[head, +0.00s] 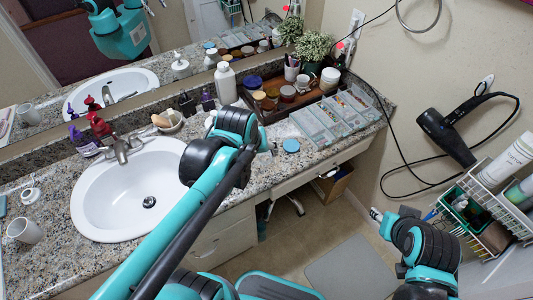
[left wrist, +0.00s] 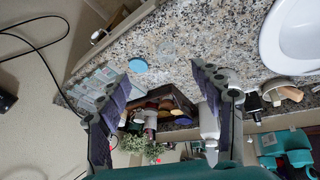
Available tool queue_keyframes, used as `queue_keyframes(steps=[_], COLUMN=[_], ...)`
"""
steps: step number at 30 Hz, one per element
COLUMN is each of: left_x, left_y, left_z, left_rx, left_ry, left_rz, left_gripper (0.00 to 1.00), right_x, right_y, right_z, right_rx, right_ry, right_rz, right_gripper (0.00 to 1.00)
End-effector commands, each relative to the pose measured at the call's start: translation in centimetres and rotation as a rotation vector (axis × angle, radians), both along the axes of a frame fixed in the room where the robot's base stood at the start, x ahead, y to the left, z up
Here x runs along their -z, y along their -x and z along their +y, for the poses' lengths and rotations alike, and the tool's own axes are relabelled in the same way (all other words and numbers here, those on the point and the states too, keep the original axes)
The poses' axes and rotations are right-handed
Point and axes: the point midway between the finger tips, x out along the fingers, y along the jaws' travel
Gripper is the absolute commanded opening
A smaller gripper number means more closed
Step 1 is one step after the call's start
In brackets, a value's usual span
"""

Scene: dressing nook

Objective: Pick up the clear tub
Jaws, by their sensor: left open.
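A faint clear round shape, apparently the clear tub (left wrist: 167,51), stands on the granite counter in the left wrist view. It is see-through and hard to make out. It lies just beyond the tips of my left gripper (left wrist: 153,70), between the lines of its two spread fingers. The gripper is open and nothing is between its fingers. In the head view my left gripper (head: 262,142) reaches over the counter right of the sink, and I cannot make out the tub there. My right gripper (head: 382,217) is at the lower right, away from the counter; its jaws are unclear.
A blue disc (head: 291,145) lies close by on the counter. Behind stand a wooden tray (head: 275,114) of jars, a white bottle (head: 225,83) and a clear compartment organizer (head: 335,117). The sink (head: 110,205) is left. A hair dryer (head: 447,136) hangs on the right wall.

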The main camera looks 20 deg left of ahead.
Motion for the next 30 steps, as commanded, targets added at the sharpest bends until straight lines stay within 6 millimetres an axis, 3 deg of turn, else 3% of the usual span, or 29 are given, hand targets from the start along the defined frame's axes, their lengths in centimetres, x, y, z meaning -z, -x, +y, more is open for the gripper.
queue_keyframes(steps=[1, 8, 15, 21, 30], left_x=[0.1, 3.0, 8.7, 12.8, 16.0], left_y=[-1.6, -7.5, -12.7, -14.8, -15.2], left_z=[0.2, 1.1, 2.1, 2.6, 2.8], left_rx=[-0.064, -0.389, -0.734, -0.933, -0.996], left_ry=[0.027, 0.136, 0.202, 0.220, 0.223], left_rz=[0.029, 0.170, 0.302, 0.368, 0.388], left_gripper=[0.66, 0.66, 0.66, 0.66, 0.66], right_x=[-0.2, -0.8, -1.4, -1.7, -0.9], right_y=[0.0, 0.0, 0.0, 0.0, 0.0], right_z=[0.0, 0.0, 0.0, 0.0, 0.0], right_rx=[0.000, 0.000, 0.000, 0.000, 0.000], right_ry=[0.000, 0.000, 0.000, 0.000, 0.000], right_rz=[0.000, 0.000, 0.000, 0.000, 0.000], right_gripper=[0.40, 0.40, 0.40, 0.40, 0.40])
